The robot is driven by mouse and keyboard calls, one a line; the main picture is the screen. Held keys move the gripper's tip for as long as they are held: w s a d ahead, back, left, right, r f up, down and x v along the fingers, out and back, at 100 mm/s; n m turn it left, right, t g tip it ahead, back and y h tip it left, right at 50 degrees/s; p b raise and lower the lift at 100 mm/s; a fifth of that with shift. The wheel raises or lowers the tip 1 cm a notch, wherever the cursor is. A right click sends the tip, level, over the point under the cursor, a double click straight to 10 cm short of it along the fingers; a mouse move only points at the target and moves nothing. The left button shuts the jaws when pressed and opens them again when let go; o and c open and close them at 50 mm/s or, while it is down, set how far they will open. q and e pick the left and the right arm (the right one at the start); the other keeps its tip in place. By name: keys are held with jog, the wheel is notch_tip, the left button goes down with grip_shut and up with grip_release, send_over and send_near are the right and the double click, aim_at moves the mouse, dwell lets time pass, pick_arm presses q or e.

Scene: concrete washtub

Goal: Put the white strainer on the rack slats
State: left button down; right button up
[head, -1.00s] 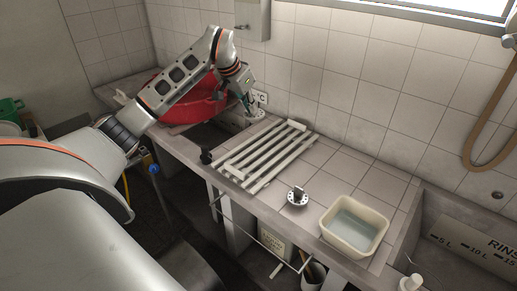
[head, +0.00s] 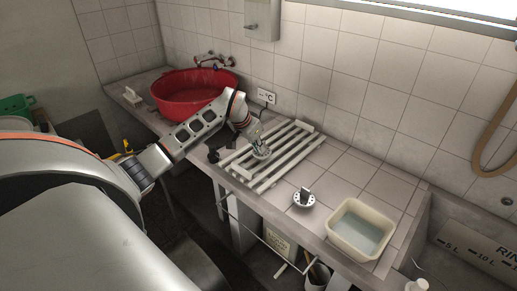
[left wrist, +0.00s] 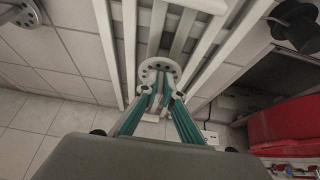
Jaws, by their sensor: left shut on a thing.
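The white strainer is a small round disc with holes (left wrist: 160,68). My left gripper (left wrist: 160,92) is shut on it, and its fingertips meet at the strainer. In the head view the strainer (head: 262,153) is over the middle of the pale rack slats (head: 276,171), below my left gripper (head: 256,137). The slats also show behind it in the left wrist view (left wrist: 103,18). I cannot tell whether the strainer touches the slats. My right gripper is not in view.
A second round strainer with a dark grip (head: 304,200) sits on the tiled counter, right of the rack. A cream basin of water (head: 335,242) is farther right. A red tub (head: 165,105) stands at the left. A black knob-like object (head: 213,156) is by the rack's left end.

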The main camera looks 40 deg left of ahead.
pick_arm(q)
jog(key=shift+f, duration=0.35)
jog(key=shift+f, duration=0.15)
jog(key=c, duration=2.2)
grip_release()
jog(key=shift+r, duration=0.3)
jog(key=b+v, duration=0.1)
jog(key=v, duration=1)
jog(key=shift+s+r, duration=0.25)
jog(key=shift+r, duration=0.05)
